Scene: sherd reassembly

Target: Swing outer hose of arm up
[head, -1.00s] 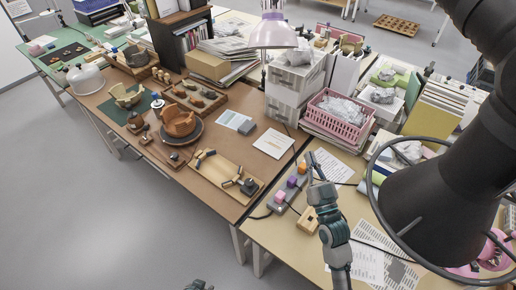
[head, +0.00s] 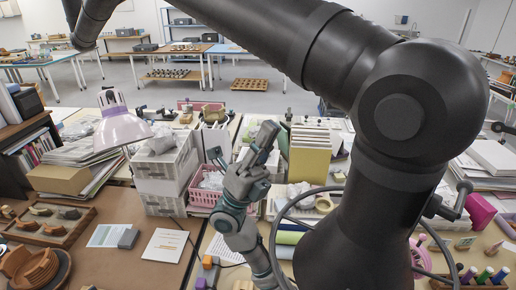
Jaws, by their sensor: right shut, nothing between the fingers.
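The large black jointed arm (head: 400,115) fills the right of the head view. Its thick upper hose (head: 270,35) runs from the round joint up to the left and bends down at the far upper left. Below the joint, a black section (head: 365,225) widens downward, with a thin dark ring (head: 292,235) around it; its lower end is out of view. My right gripper (head: 266,138), grey and teal, points up, left of the ring. It is shut and empty, apart from the hose. My left gripper is not in view.
A pink basket (head: 205,196) and stacked white boxes (head: 165,180) stand behind and left of my right gripper. A lamp (head: 120,125) stands further left. Yellow-green folders (head: 309,155) stand behind.

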